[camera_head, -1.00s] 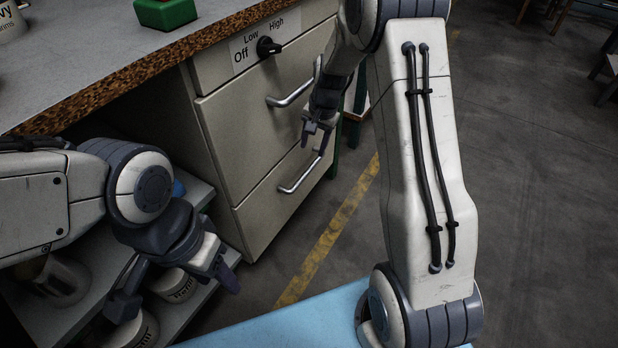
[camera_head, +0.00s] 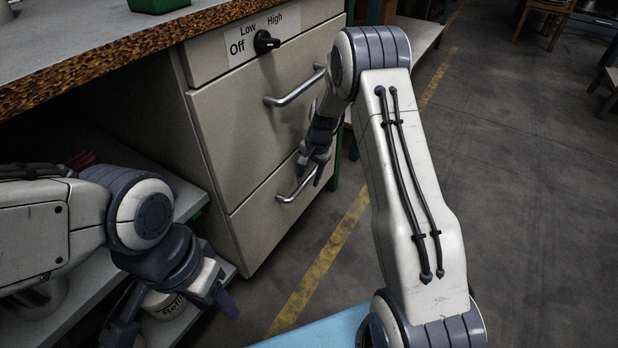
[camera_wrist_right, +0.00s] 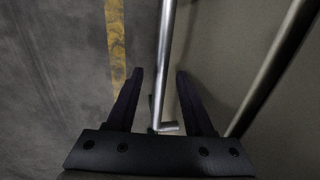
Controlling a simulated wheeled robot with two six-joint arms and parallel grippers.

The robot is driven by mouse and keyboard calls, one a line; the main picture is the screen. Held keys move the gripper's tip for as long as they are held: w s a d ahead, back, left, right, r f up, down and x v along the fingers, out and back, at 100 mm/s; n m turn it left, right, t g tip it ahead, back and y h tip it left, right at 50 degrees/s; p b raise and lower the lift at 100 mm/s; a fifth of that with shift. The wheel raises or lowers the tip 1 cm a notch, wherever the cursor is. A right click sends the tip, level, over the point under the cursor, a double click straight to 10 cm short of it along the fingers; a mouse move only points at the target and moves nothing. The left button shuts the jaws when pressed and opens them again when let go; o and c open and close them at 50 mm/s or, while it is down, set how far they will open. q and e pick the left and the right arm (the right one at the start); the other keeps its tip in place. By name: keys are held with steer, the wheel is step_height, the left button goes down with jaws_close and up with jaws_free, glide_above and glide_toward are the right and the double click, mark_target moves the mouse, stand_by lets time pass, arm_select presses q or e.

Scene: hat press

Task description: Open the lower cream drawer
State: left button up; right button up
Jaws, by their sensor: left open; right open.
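The lower cream drawer (camera_head: 262,218) is closed, below an upper cream drawer (camera_head: 240,128). Its silver bar handle (camera_head: 287,197) runs across its front, partly hidden by my right gripper. My right gripper (camera_head: 309,184) is open at this handle. In the right wrist view my right gripper (camera_wrist_right: 156,88) has its fingers apart, with the handle bar (camera_wrist_right: 165,60) between them; I cannot tell whether either finger touches it. My left gripper (camera_head: 170,318) is open and empty at the lower left, in front of the shelves.
A wooden-edged worktop (camera_head: 120,55) overhangs above the drawers. A black knob (camera_head: 265,42) sits on the panel marked Off, Low, High. The upper handle (camera_head: 295,88) is close to my right arm. Open shelves (camera_head: 190,200) hold a labelled can.

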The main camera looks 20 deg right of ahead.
jaws_close()
stand_by(1.4)
